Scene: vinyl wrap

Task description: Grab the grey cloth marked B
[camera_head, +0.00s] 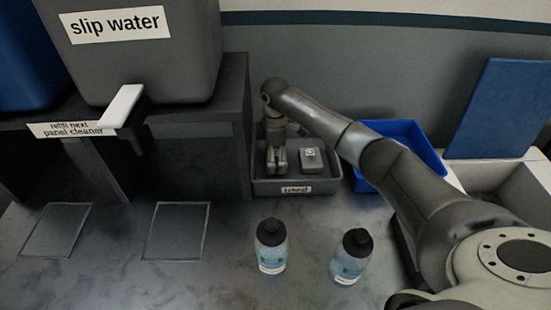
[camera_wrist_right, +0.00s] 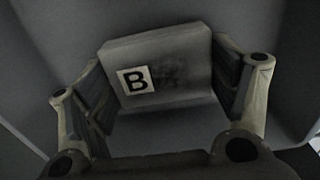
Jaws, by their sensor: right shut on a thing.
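The grey cloth marked B (camera_wrist_right: 172,70) shows between the two fingers of my right gripper (camera_wrist_right: 165,95) in the right wrist view. It is a folded block with a white B label and a dark smudge beside the label. My right gripper is shut on it, with a finger against each side. In the head view my right gripper (camera_head: 276,158) reaches down into the left part of the grey tray labelled "used" (camera_head: 296,188). A second grey cloth with a white label (camera_head: 312,160) lies beside it in the tray. My left gripper is not in view.
Two clear bottles with dark caps, one left (camera_head: 271,246) and one right (camera_head: 351,257), stand in front of the tray. A blue bin (camera_head: 425,140) is behind my right arm. A "slip water" container (camera_head: 140,50) sits on a dark stand at left. Two outlined squares mark the front left table.

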